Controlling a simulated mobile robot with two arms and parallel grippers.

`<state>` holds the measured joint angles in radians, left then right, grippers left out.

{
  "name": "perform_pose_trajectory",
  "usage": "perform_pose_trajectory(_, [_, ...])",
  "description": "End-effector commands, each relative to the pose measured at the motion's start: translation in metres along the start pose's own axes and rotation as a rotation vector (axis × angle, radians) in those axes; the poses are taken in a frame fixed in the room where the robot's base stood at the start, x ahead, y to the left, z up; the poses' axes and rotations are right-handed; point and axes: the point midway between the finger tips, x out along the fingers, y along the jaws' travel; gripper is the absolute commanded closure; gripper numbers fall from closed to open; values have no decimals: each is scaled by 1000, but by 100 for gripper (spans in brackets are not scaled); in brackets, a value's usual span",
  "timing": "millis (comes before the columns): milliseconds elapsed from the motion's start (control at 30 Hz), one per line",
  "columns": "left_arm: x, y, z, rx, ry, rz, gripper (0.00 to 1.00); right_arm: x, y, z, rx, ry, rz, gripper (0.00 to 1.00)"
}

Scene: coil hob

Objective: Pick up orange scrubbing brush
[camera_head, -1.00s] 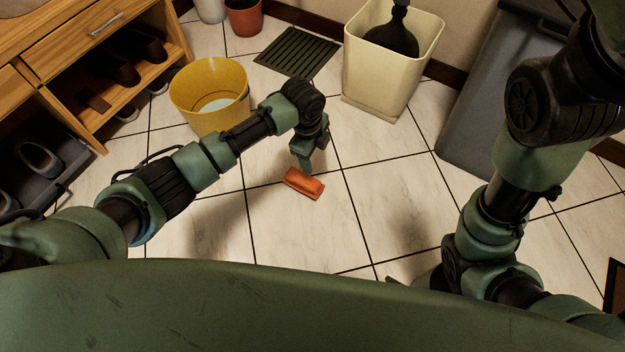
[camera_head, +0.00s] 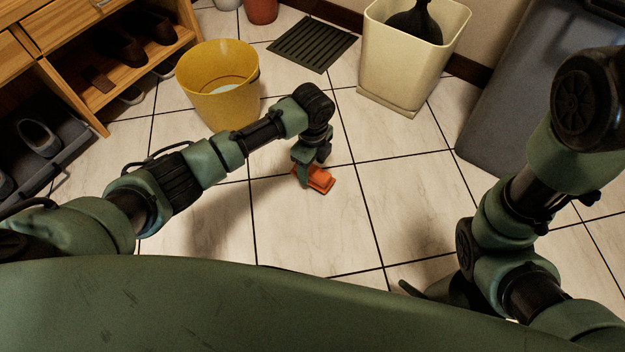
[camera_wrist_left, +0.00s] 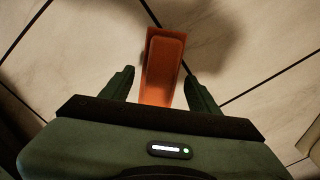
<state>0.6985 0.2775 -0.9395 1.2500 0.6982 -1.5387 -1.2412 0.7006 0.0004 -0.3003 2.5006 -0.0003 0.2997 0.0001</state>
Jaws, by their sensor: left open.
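The orange scrubbing brush (camera_head: 321,180) lies on the tiled floor in the head view, partly hidden by my left gripper (camera_head: 306,178). In the left wrist view the brush (camera_wrist_left: 162,68) runs lengthwise between the two fingers of my left gripper (camera_wrist_left: 160,88). The fingers are open, one on each side of the brush, with a visible gap on both sides. In the head view my right arm stands at the right; its gripper cannot be made out clearly.
A yellow bucket (camera_head: 218,100) stands behind my left arm. A cream bin (camera_head: 400,75) and a dark slatted mat (camera_head: 313,44) are further back. A wooden shoe shelf (camera_head: 130,92) is at the left, a grey container (camera_head: 525,100) at the right. Floor right of the brush is clear.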

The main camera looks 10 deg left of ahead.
Motion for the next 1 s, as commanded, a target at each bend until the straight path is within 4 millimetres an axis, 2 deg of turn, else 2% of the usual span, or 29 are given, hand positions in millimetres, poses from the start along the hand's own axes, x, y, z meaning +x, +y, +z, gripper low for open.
perform_pose_trajectory(33, [6,0,0,0,0,-1,39,-5,-1,-2,0,0,0,64])
perform_pose_trajectory(267, [4,0,0,0,0,-1,39,-3,-1,-1,0,0,0,64])
perform_pose_trajectory(400, [4,0,0,0,0,-1,78,-3,-1,-1,0,1,0,64])
perform_pose_trajectory(467, [4,0,0,0,0,-1,95,-3,-1,-1,0,1,0,64])
perform_pose_trajectory(500, [4,0,0,0,0,-1,100,-3,-1,-1,0,1,0,64])
perform_pose_trajectory(767, [2,0,0,0,0,-1,100,-2,0,-1,0,1,0,64])
perform_pose_trajectory(1000, [-15,-1,0,0,0,-2,100,11,2,4,0,0,0,64])
